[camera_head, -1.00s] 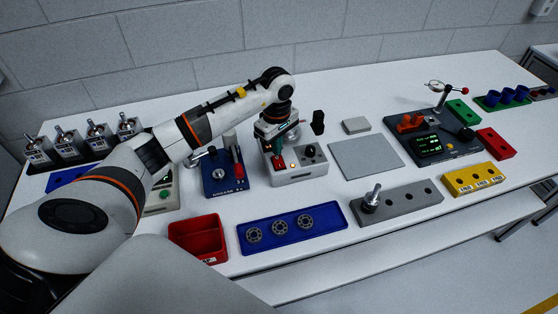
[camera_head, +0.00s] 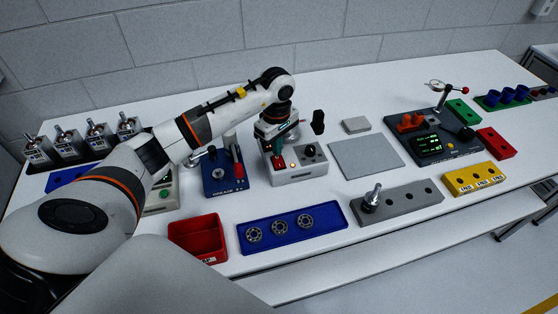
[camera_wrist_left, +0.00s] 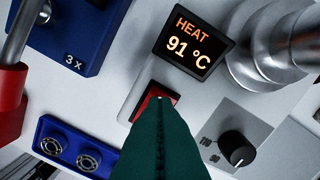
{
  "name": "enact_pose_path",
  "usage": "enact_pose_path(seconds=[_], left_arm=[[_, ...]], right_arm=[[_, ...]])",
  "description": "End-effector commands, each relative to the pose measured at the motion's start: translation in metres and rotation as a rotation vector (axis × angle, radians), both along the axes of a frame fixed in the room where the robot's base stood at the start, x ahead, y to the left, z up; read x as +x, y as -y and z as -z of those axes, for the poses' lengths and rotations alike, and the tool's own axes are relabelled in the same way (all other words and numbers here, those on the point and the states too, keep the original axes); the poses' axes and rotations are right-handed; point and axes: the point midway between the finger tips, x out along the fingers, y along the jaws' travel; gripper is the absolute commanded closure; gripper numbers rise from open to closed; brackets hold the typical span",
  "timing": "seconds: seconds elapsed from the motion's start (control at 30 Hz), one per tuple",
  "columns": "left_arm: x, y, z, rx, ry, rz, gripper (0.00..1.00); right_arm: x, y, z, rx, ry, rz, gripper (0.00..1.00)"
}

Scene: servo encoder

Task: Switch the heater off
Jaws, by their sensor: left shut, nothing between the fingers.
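The heater (camera_head: 300,176) is a light grey box at the middle of the bench. In the left wrist view its dark display (camera_wrist_left: 195,46) reads HEAT 91 °C in lit orange letters. My left gripper (camera_head: 278,162) is shut and empty, pointing down over the heater. In the left wrist view its dark green fingertips (camera_wrist_left: 160,104) overlap the red switch and hide its lower part; I cannot tell whether they touch. My right gripper is out of view.
A blue press-like fixture (camera_head: 222,178) stands left of the heater. A red bin (camera_head: 197,240) and a blue tray (camera_head: 262,244) with bearing rings lie in front. A grey plate (camera_head: 366,158) lies to the right. A dark upright part (camera_head: 318,122) stands behind the heater.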

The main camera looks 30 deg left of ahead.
Motion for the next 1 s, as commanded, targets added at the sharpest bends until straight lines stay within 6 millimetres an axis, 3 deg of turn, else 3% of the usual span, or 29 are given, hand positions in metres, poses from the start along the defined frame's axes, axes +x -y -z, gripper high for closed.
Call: enact_pose_path(seconds=[1.0], left_arm=[[0.0, 0.0, 0.016, 0.0, 0.0, 0.0, 1.0]], right_arm=[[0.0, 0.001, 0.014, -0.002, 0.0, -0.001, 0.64]])
